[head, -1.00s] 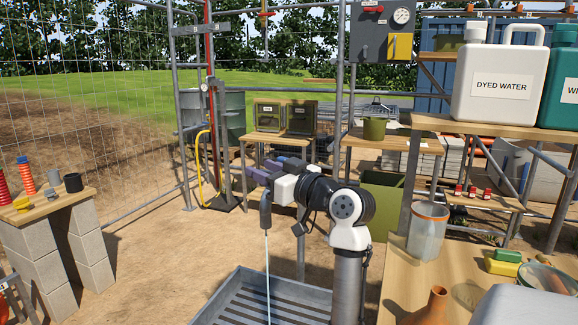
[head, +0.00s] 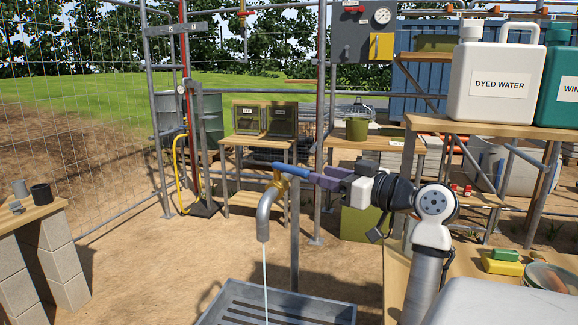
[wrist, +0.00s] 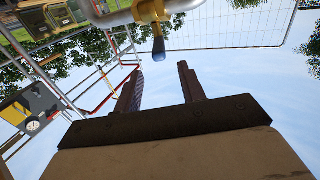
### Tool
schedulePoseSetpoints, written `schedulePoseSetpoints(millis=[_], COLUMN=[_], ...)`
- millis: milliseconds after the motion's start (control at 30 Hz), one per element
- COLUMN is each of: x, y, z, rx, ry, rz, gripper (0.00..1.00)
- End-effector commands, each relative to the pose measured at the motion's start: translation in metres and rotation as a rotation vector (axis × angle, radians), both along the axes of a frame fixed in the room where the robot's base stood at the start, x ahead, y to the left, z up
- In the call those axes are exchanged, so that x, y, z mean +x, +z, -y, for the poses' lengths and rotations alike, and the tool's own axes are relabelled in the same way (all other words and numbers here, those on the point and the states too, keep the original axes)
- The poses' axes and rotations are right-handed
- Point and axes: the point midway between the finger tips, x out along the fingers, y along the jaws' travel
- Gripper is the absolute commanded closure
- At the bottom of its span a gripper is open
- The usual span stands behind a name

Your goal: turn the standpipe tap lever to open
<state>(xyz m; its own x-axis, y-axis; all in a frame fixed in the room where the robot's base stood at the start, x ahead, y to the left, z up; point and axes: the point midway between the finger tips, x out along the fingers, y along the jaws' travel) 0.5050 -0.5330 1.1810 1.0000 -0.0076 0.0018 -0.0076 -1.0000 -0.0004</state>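The standpipe tap has a grey curved spout (head: 266,212) and a brass valve body (head: 283,181). A thin stream of water (head: 265,275) falls from the spout. The blue lever (head: 290,167) lies on top and slopes down toward the right. My gripper (head: 318,180), with purple fingers, is just right of the tap. In the wrist view, the fingers of my gripper (wrist: 160,69) are spread with nothing between them. The blue lever end (wrist: 158,52) shows just beyond the fingertips, roughly centred between them. The brass body (wrist: 150,10) is at the top edge. Contact cannot be told.
A grey slatted basin (head: 230,312) lies below the spout. A wooden bench (head: 372,275) with a green and yellow sponge (head: 503,260) stands at right. A block-legged table (head: 35,212) stands at left.

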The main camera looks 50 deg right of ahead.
Motion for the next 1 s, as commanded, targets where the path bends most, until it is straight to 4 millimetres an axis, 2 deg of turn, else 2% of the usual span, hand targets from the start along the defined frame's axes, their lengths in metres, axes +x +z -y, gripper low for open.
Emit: schedulePoseSetpoints(millis=[33,200,400,600,900,1000], x=[0.013,0.050,0.083,0.098,0.100,0.100], y=[0.000,0.001,0.001,0.000,0.000,0.000], z=[-0.001,-0.001,0.000,0.000,0.000,0.000], rx=[0.000,0.000,0.000,-0.001,-0.001,-0.001], ry=[0.003,0.003,0.002,0.001,0.000,0.001], rz=[-0.003,-0.002,-0.002,-0.001,0.000,0.000], gripper=[0.60,0.60,0.60,0.60,0.60,0.73])
